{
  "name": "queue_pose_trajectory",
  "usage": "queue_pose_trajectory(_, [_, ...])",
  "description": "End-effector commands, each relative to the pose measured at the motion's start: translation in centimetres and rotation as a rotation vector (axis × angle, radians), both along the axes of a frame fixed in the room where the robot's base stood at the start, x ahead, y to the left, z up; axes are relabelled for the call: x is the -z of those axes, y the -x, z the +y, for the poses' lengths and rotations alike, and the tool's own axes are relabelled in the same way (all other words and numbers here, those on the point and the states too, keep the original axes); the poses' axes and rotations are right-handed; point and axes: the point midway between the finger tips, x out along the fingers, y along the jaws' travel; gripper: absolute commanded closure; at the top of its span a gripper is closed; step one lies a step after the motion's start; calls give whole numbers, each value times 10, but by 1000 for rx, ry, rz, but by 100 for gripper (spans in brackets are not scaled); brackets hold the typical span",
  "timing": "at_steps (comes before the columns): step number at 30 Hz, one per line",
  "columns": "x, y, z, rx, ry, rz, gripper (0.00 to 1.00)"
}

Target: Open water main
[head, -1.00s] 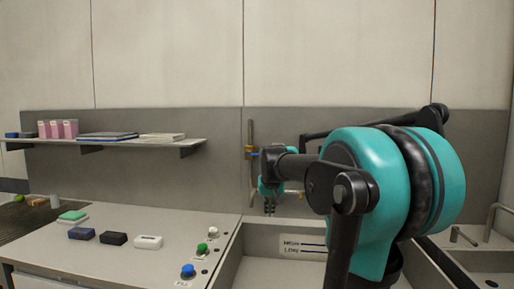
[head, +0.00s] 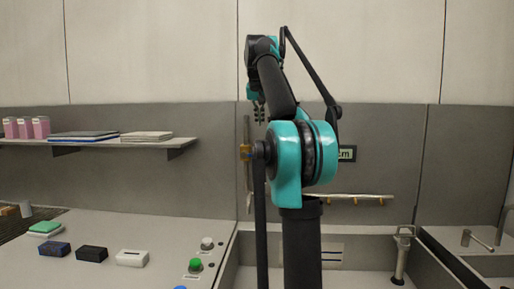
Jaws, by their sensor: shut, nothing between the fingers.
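A thin vertical pipe (head: 247,190) stands against the grey back panel. It carries a blue-and-orange fitting (head: 245,152), which may be the water main valve; its handle position is too small to tell. My gripper (head: 260,117) hangs fingers down, above and slightly right of this fitting in the head view. It is shut and empty. My arm stands in front of the panel and hides part of the wall right of the pipe. How far the gripper is from the pipe in depth I cannot tell.
A horizontal pipe with orange taps (head: 357,197) runs along the panel, under a partly hidden sign (head: 347,154). A grey upright handled fixture (head: 402,256) stands right, beside a sink (head: 485,264). The left counter (head: 75,275) holds small boxes and push buttons. A shelf (head: 95,143) hangs above.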

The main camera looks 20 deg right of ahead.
Motion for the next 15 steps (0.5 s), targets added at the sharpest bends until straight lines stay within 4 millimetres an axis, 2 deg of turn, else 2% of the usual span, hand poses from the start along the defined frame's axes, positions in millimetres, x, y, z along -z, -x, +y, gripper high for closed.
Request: queue_pose_trajectory(15, [1,-2,-2,2,1,-2,100])
